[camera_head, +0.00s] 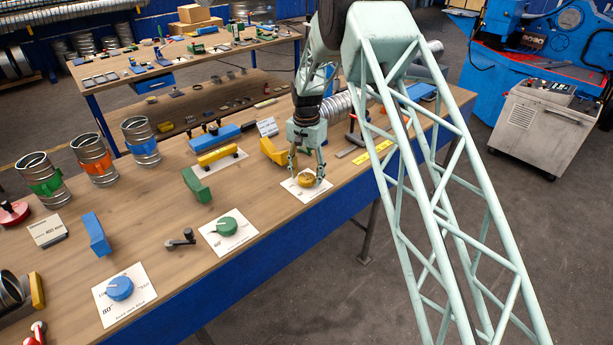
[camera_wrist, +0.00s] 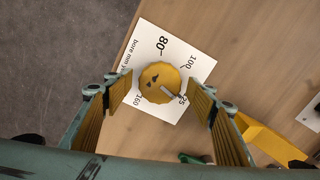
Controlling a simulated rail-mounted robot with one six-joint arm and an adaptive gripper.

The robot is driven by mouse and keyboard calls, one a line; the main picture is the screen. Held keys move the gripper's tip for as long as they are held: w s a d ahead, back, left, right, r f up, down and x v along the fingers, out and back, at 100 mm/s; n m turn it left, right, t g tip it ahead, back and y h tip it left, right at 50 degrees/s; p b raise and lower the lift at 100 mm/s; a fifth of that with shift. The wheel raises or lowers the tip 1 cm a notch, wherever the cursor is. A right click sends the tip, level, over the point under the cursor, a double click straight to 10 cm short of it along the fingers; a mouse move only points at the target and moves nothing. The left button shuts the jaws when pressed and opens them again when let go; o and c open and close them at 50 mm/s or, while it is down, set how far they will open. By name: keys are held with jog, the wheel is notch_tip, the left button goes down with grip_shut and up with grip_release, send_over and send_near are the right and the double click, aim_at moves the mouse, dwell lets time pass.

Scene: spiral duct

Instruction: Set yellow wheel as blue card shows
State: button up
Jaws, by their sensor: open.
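The yellow wheel (camera_wrist: 158,76) sits on a white card (camera_wrist: 205,65) printed with 80, 100, a partly covered number ending in 25, and 160. A pale bar on the wheel points toward the number ending in 25. In the head view the yellow wheel (camera_head: 305,182) is under my gripper (camera_head: 306,174). In the wrist view my gripper (camera_wrist: 160,82) is open, with one finger on each side of the wheel; I cannot tell whether they touch it. A blue wheel (camera_head: 120,288) sits on a white card (camera_head: 106,308) that shows 80; its smaller print is unreadable.
A green wheel (camera_head: 227,226) on a card stands left of the yellow one. A yellow angled block (camera_head: 277,152) is close behind my gripper; a green block (camera_head: 196,185) lies further left. Ringed cans (camera_head: 95,160) stand at the left. The front bench edge is near the yellow wheel's card.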

jog(key=c, duration=0.8)
jog(key=shift+c, duration=0.2)
jog(key=shift+n, duration=0.5)
jog(key=shift+n+b, duration=0.45)
jog(key=shift+n, duration=0.75)
jog(key=n, duration=0.3)
jog(key=shift+n+b, duration=0.35)
jog(key=shift+n, duration=0.05)
jog(key=n+b, duration=0.1)
jog(key=n, duration=0.5)
jog(key=shift+n, duration=0.3)
